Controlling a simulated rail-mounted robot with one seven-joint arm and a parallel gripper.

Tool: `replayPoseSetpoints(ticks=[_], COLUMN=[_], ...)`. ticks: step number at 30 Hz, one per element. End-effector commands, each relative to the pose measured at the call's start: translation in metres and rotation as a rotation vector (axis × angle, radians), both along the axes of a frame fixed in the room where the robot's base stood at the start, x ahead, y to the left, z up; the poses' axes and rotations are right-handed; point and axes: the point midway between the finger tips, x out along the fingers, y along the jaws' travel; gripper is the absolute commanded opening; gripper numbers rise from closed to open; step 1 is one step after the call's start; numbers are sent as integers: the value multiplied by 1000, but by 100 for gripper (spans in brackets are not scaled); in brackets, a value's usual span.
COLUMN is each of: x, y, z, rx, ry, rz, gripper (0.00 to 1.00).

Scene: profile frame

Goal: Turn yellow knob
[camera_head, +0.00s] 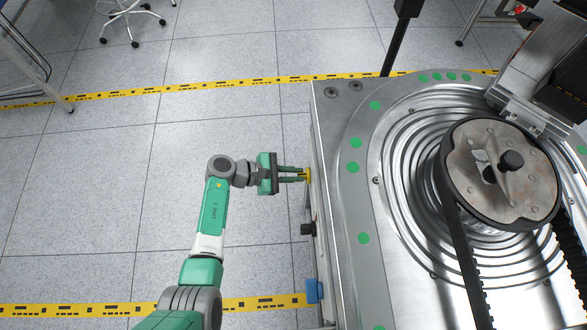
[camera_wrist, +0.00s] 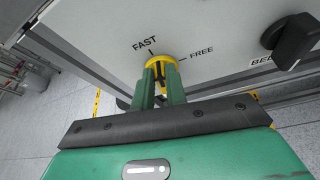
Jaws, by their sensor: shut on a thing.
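The yellow knob (camera_head: 308,174) sticks out from the left side panel of the metal machine in the head view. In the wrist view the yellow knob (camera_wrist: 161,62) sits on a pale panel, with the printed labels FAST and FREE around it. My green gripper (camera_head: 305,174) reaches the knob from the left and is shut on it. In the wrist view its two green fingers (camera_wrist: 162,82) are around the knob's grip and hide part of it. The exact pointing of the knob is hard to tell.
A black knob (camera_wrist: 292,40) is on the same panel to the right; it also shows below the yellow one in the head view (camera_head: 308,229). A blue part (camera_head: 314,291) is lower on the machine (camera_head: 340,230).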

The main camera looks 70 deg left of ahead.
Motion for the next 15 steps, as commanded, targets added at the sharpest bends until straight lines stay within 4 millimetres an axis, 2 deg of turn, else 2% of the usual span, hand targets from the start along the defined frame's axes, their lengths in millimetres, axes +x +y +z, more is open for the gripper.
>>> replayPoseSetpoints(ticks=[15], x=[-3], y=[-13], z=[-10], rx=[469], ry=[-127], rz=[-2], gripper=[0])
